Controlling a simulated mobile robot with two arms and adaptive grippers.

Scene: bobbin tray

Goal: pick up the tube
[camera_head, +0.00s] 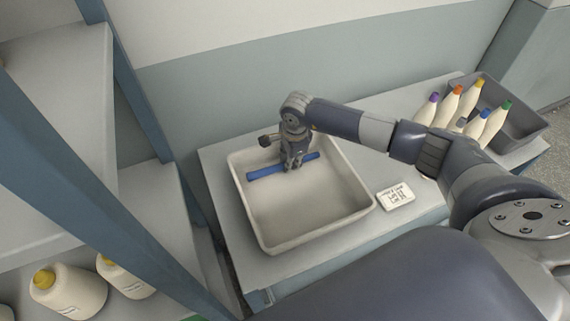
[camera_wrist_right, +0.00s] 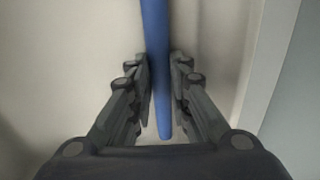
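The blue tube (camera_head: 267,172) is in the back part of the white tray (camera_head: 312,234), running left to right with a slight tilt in the head view. I cannot tell whether it touches the tray floor. My right gripper (camera_head: 291,168) points down into the tray at the tube's middle and hides a short part of it. In the right wrist view the tube (camera_wrist_right: 156,25) passes between the two fingers (camera_wrist_right: 160,90), which are closed in against its sides. My left gripper is not in view.
A grey bin (camera_head: 521,127) with several colour-capped bottles stands at the far right. A shelf rack (camera_head: 130,122) with yellow-capped bottles is on the left.

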